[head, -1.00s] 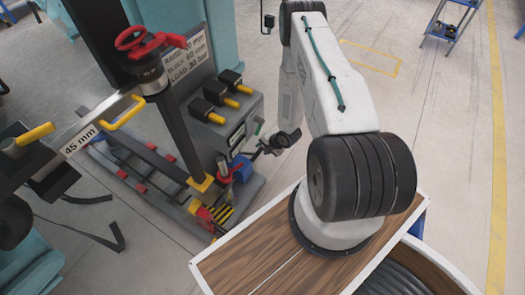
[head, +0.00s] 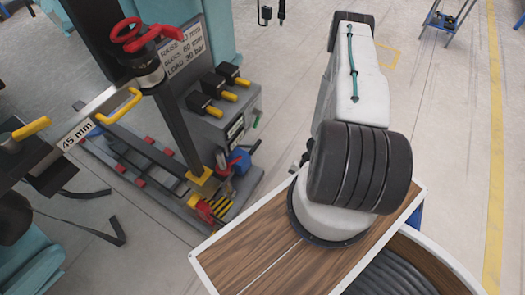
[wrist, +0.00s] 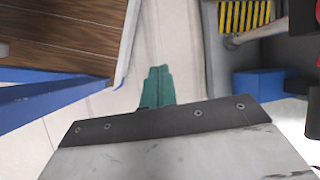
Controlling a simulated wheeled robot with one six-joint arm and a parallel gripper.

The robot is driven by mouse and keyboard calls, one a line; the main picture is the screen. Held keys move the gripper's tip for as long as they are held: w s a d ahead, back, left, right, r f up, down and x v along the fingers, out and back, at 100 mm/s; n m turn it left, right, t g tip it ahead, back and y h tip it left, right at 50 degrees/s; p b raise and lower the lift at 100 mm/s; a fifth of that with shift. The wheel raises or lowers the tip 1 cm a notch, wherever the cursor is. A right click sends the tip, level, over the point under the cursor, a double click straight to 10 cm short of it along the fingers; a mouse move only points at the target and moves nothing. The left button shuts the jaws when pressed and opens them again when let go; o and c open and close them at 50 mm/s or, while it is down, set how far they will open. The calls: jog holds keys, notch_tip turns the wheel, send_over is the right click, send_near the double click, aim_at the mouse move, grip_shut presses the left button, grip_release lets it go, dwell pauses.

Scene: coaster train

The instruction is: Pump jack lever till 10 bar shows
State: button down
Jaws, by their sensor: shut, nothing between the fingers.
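The jack unit shows in the head view at the foot of the dark column, with a red lever-like part (head: 229,163) beside a blue round part (head: 238,162). I cannot tell for certain which part is the pump lever, and no pressure reading is legible. In the wrist view my gripper (wrist: 158,72) has its teal fingers together, empty, over pale floor. A grey rod (wrist: 264,32) and a blue block (wrist: 258,83) lie to its right, apart from the fingers. In the head view my arm hides most of the gripper.
A yellow-black striped plate (head: 221,207) sits at the jack's base. Black valve blocks with yellow handles (head: 213,93) stand above. My wooden-topped base is close by. Floor at the right is open.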

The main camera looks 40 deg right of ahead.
jog(key=w+d+r+m+t+h, duration=0.1)
jog(key=w+d+r+m+t, duration=0.1)
jog(key=w+m+t, duration=0.6)
jog(key=w+d+r+m+t+h, duration=0.1)
jog(key=w+d+m+h, duration=0.3)
jog(key=m, duration=0.7)
jog(key=w+a+f+y, duration=0.1)
jog(key=w+a+f, duration=0.1)
jog(key=w, duration=0.3)
jog(key=w+a+f+y, duration=0.1)
jog(key=w+a+f, duration=0.1)
jog(key=w, duration=0.4)
jog(key=shift+a, duration=0.6)
jog(key=shift+d, duration=0.1)
